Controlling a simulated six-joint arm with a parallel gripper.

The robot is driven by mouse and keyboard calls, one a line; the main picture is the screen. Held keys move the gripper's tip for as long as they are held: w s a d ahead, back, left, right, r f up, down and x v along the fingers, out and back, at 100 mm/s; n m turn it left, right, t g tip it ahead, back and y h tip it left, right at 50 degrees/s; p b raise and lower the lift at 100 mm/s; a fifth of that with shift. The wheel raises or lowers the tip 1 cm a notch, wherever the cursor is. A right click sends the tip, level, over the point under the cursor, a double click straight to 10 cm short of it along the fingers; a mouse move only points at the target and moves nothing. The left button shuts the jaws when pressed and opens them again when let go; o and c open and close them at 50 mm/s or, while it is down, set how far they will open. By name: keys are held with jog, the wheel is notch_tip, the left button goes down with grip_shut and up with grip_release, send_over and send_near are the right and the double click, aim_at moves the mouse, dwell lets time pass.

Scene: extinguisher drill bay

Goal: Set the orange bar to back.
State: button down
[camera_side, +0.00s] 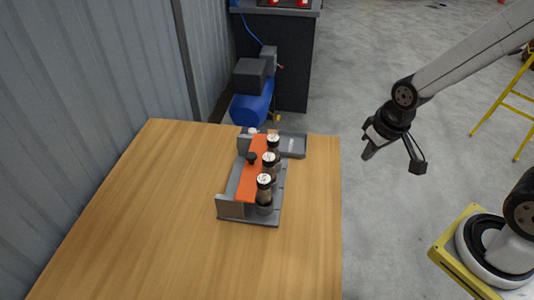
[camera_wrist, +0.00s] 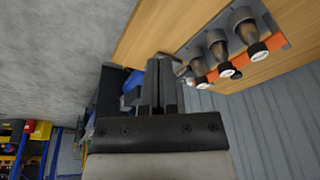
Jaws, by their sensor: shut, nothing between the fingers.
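The orange bar (camera_side: 253,165) runs lengthwise along a grey rack (camera_side: 236,207) on the wooden table, left of a row of three dark bottles (camera_side: 264,190) with white-topped caps. In the wrist view the orange bar (camera_wrist: 271,49) shows partly behind the bottles (camera_wrist: 247,33). My gripper (camera_side: 369,154) is in the air to the right of the table, well apart from the rack. Its fingers (camera_wrist: 160,82) are together and empty in the wrist view. The bottles hide parts of the bar.
A grey tray (camera_side: 293,144) adjoins the rack's far end. The near and left parts of the table (camera_side: 150,220) are clear. A corrugated wall (camera_side: 90,90) rises on the left. A blue machine (camera_side: 252,105) stands beyond the table. A yellow ladder-like frame (camera_side: 505,105) is at far right.

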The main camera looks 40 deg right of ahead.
jog(key=w+m, duration=0.1)
jog(key=m, duration=0.1)
jog(key=m+y, duration=0.3)
jog(key=m, duration=2.1)
send_near(273, 152)
jog(key=s+d+r, duration=0.1)
jog(key=s+r, duration=0.1)
jog(key=s, duration=0.3)
jog(key=shift+s+d+r+t, duration=0.15)
jog(key=shift+s+r+t, duration=0.1)
jog(key=shift+t, duration=0.05)
jog(key=shift+f, duration=0.15)
jog(key=shift+w+a+f, duration=0.9)
jog(key=shift+f, duration=0.6)
jog(key=shift+w+a+f, duration=0.9)
jog(key=shift+f, duration=0.6)
jog(key=shift+w+a+f, duration=0.9)
jog(key=shift+a+f, duration=0.05)
jog(key=shift+f, duration=0.55)
jog(key=shift+w+a, duration=0.1)
